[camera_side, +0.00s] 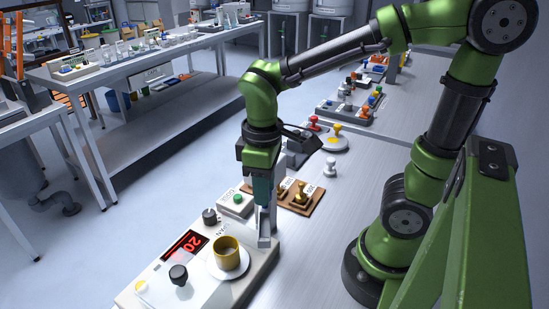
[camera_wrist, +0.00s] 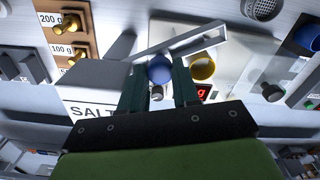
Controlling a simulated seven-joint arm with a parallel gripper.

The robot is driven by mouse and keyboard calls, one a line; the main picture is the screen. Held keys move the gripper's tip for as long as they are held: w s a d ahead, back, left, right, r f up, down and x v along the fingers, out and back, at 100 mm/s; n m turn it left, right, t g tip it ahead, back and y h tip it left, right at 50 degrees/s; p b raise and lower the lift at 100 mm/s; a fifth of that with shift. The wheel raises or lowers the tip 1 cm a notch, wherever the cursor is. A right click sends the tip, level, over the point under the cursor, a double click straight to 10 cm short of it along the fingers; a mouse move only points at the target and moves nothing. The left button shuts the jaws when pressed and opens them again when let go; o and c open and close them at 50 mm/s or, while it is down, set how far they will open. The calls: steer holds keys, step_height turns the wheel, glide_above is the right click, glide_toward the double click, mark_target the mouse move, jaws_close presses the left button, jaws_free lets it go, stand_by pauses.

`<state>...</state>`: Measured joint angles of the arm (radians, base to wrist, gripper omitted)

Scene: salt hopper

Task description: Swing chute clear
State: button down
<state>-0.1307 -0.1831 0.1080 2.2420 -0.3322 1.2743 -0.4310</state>
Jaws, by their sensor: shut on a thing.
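My gripper (camera_wrist: 158,78) points down and is shut on a blue ball knob (camera_wrist: 159,67), seen between its two fingers in the wrist view. A grey metal chute (camera_wrist: 182,40) lies just beyond the knob, slanting up to the right. In the side view my gripper (camera_side: 264,205) is low over the scale's right edge, and the grey chute (camera_side: 268,228) shows below it. The knob is hidden there. A yellow cup (camera_side: 227,252) stands upright on a white dish on the scale, left of the chute; it also shows in the wrist view (camera_wrist: 203,67). The white box marked SALT (camera_wrist: 85,92) is left of my fingers.
The scale (camera_side: 150,295) has a red lit display (camera_side: 185,246) and dark knobs. A box with a green button (camera_side: 238,200) stands behind it. Brass weights on a wooden block (camera_side: 300,205) are to the right. The bench nearer my base is mostly clear.

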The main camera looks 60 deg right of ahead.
steer(key=c, duration=1.1)
jaws_free()
steer(key=shift+r, duration=4.05)
